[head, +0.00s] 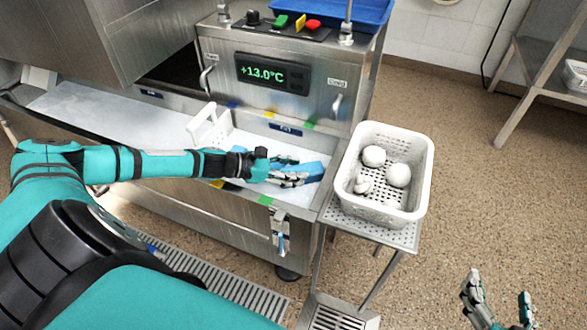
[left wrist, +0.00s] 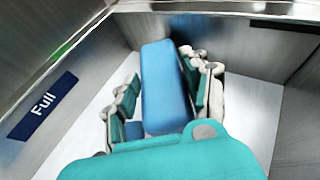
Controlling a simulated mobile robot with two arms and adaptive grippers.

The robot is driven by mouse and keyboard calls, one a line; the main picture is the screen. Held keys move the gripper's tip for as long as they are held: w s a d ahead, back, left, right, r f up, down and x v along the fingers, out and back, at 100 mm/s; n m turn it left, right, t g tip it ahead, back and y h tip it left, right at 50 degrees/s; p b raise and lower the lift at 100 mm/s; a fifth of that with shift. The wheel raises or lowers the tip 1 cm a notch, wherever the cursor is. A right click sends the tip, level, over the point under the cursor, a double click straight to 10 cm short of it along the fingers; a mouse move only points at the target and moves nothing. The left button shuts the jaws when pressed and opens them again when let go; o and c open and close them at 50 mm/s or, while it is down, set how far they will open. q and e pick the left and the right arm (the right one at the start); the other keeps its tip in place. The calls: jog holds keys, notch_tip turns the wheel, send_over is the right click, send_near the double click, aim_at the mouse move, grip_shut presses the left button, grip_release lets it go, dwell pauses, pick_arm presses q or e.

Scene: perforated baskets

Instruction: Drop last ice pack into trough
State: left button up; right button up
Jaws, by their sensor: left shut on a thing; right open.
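My left gripper (head: 306,176) is shut on a blue ice pack (head: 313,169). The same ice pack (left wrist: 165,85) lies lengthwise between the finger pads in the left wrist view. The gripper is over the right end of the steel trough (head: 240,144), which has a pale floor; the gap beneath the pack cannot be judged. Another blue piece (head: 284,160) shows just behind the gripper, partly hidden. A blue patch (left wrist: 134,130) also shows beside the held pack in the left wrist view. My right gripper (head: 497,308) is open and empty over the floor at lower right.
A white perforated basket (head: 385,210) with several white lumps stands on a steel stand right of the trough. A white handled rack (head: 211,128) stands at the trough's back left. A control panel (head: 271,73) reads +13.0°C. A "Full" label (left wrist: 43,105) is on the wall.

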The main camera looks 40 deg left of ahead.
pick_arm(q)
jog(key=shift+f, duration=0.1)
pick_arm(e)
jog(key=shift+w+a+r+t, duration=0.15)
jog(key=shift+r+t, duration=0.15)
jog(key=shift+r, duration=0.15)
pick_arm(q)
jog(key=o, duration=1.4)
jog(key=shift+o, duration=0.2)
notch_tip(320, 180, up, 10)
dwell(0.8)
